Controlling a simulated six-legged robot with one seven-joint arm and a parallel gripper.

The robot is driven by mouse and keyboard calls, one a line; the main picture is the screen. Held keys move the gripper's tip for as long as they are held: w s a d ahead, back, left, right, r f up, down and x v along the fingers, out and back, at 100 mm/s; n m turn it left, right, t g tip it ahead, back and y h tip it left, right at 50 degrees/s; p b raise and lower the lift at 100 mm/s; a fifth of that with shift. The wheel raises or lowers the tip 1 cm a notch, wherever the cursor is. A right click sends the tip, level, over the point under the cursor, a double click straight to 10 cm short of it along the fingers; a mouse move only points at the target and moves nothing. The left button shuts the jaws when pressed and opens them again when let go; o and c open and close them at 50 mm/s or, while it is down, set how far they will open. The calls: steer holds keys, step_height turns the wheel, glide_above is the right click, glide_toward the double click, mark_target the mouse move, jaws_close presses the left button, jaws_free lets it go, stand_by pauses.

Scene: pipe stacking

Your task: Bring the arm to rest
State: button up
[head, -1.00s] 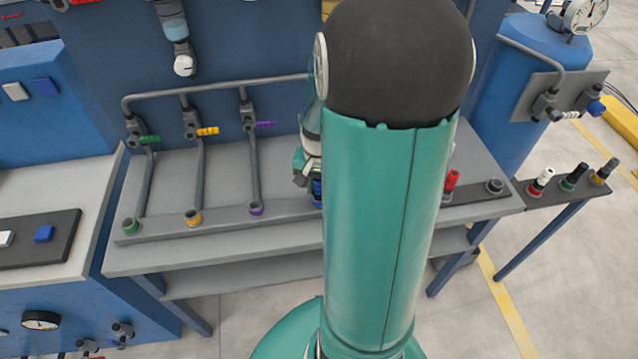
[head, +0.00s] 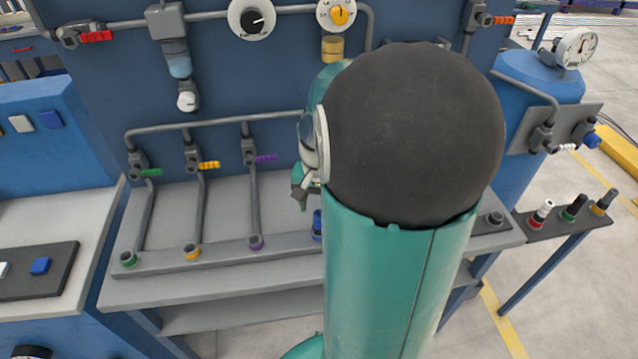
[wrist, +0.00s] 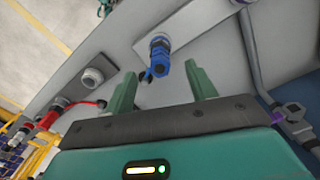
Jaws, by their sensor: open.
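My gripper (wrist: 162,95) is open in the wrist view, with its two green fingers apart and nothing between them. A blue pipe piece (wrist: 160,55) stands in the bench rail beyond the fingertips, apart from them. In the head view the blue piece (head: 317,226) shows just left of my arm. My teal arm with its black rounded joint covers the middle right of the head view. Only a small part of my gripper (head: 302,190) shows at the arm's left edge, above the bench.
The grey workbench (head: 200,292) has pipes with green (head: 151,172), yellow (head: 209,165) and purple (head: 266,158) handles. A blue panel with gauges rises behind. A rack (head: 560,226) with several coloured pieces stands at the right. A red piece (wrist: 47,120) shows in the wrist view.

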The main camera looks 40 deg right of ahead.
step_height(320, 180, up, 8)
steer(key=shift+f, duration=0.15)
steer(key=s+a+r+n+t, duration=0.1)
steer(key=a+r+n+t, duration=0.1)
steer(key=a, duration=0.5)
steer(key=s+a+r+n+t, duration=0.1)
steer(key=s+a+r+n, duration=0.1)
steer(key=a+n, duration=0.3)
steer(key=s+a+r+n+t, duration=0.1)
steer(key=a+r+n+t, duration=0.1)
steer(key=a, duration=0.9)
steer(key=shift+s+r+n+t, duration=0.3)
steer(key=shift+r+n, duration=0.35)
steer(key=shift+n, duration=0.45)
steer(key=shift+c, duration=0.5)
